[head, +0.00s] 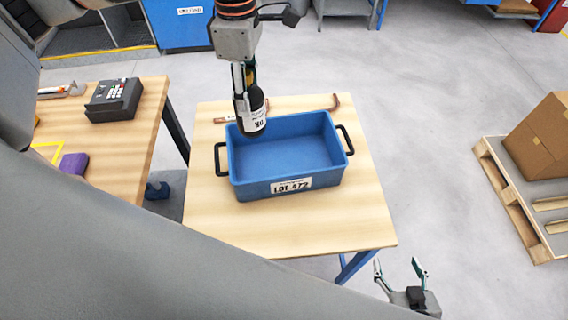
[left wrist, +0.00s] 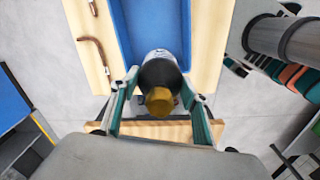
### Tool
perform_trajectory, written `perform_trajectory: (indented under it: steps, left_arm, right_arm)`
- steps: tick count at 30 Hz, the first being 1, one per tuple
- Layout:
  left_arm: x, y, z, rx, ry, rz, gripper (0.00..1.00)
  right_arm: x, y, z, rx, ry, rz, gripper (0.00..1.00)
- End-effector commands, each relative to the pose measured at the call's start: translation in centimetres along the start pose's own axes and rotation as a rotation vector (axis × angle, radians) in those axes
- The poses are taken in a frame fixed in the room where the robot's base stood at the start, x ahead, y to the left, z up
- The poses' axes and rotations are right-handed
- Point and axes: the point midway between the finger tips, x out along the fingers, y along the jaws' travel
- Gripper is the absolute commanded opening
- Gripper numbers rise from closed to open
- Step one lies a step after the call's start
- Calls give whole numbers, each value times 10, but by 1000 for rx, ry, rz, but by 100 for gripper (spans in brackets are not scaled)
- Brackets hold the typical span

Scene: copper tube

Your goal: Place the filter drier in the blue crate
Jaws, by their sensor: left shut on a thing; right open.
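The filter drier (head: 252,112) is a dark cylinder with a white label. It hangs upright over the back left of the blue crate. My left gripper (head: 243,88) is shut on it. In the left wrist view the drier (left wrist: 160,72) sits between the fingers, with a brass-coloured end (left wrist: 160,101) toward the camera. The blue crate (head: 290,187), with a LOT 472 label and black handles, stands on a wooden table; its visible inside is empty. It also shows in the left wrist view (left wrist: 150,22). My right gripper (head: 400,276) is open and empty, low beside the table's front right corner.
Copper tube pieces (head: 334,103) lie on the table (head: 350,225) behind the crate. A second table at left holds a dark device (head: 113,100) and a purple item (head: 74,163). A cardboard box (head: 540,140) stands on a pallet at right. The floor between is clear.

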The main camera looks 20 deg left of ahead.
Motion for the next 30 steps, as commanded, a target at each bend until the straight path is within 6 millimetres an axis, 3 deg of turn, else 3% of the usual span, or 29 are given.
perform_trajectory:
  steps: [3,9,16,30]
  left_arm:
    - [-4,6,2,-236,-2,1,0]
    - [-7,12,4,-533,-2,0,0]
    - [0,14,4,-655,0,-3,0]
    - [102,13,4,-657,2,-6,0]
  right_arm:
    - [-1,1,-2,-1,1,1,64]
    - [-1,2,-5,-2,3,2,64]
    - [-2,3,-8,-2,9,3,64]
    - [-5,4,-14,-2,10,3,64]
